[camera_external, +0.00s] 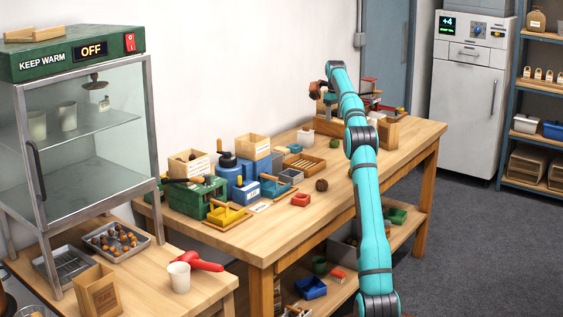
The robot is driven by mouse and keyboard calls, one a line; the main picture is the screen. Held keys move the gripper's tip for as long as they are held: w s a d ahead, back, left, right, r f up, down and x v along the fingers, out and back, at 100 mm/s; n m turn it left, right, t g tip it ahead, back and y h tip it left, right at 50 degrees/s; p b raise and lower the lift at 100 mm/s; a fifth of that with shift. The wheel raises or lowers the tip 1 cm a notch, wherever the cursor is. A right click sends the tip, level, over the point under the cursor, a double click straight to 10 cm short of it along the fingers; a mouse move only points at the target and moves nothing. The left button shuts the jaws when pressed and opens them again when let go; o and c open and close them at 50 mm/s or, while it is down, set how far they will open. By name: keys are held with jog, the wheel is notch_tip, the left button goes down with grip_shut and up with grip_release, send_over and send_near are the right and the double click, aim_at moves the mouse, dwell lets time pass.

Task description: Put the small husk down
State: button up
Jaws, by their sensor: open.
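My teal arm reaches over the far end of the long wooden table (275,232). My gripper (320,92) is open near the back of that end, above a cluster of small items; its fingers are small and partly hidden by my arm. A dark brown round husk (321,185) lies on the table, left of my arm and well in front of my gripper. I cannot tell whether it is the small husk. No husk is visible between the jaws at this size.
The table's front middle is clear.

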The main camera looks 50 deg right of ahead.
jog(key=w+a+r+t+h, duration=0.15)
jog(key=a+r, duration=0.35)
jog(key=a, duration=0.6)
jog(key=a+r+t+h, duration=0.1)
jog(key=a+r+t, duration=0.1)
jog(key=a+r, duration=0.6)
jog(key=w+a+r+t+h, duration=0.1)
jog(key=a+r+t, duration=0.15)
jog(key=a, duration=1.05)
jog(key=s+a+r+t, duration=0.2)
jog(key=s+a, duration=0.3)
jog(key=a, duration=0.5)
jog(key=s+a+r+t, duration=0.15)
jog(key=s+a, duration=0.35)
jog(key=a, duration=0.5)
jog(key=s+a+f+t+y, duration=0.2)
jog(key=s+a+f+t, duration=0.2)
jog(key=s+a, duration=0.5)
jog(key=s+a+f+n+t+y, duration=0.1)
jog(key=s+a+f+t, duration=0.2)
jog(key=s+a, duration=0.6)
jog(key=s+f, duration=0.2)
jog(key=s, duration=0.3)
jog(key=shift+f+t+y, duration=0.3)
jog(key=shift+t+y, duration=0.05)
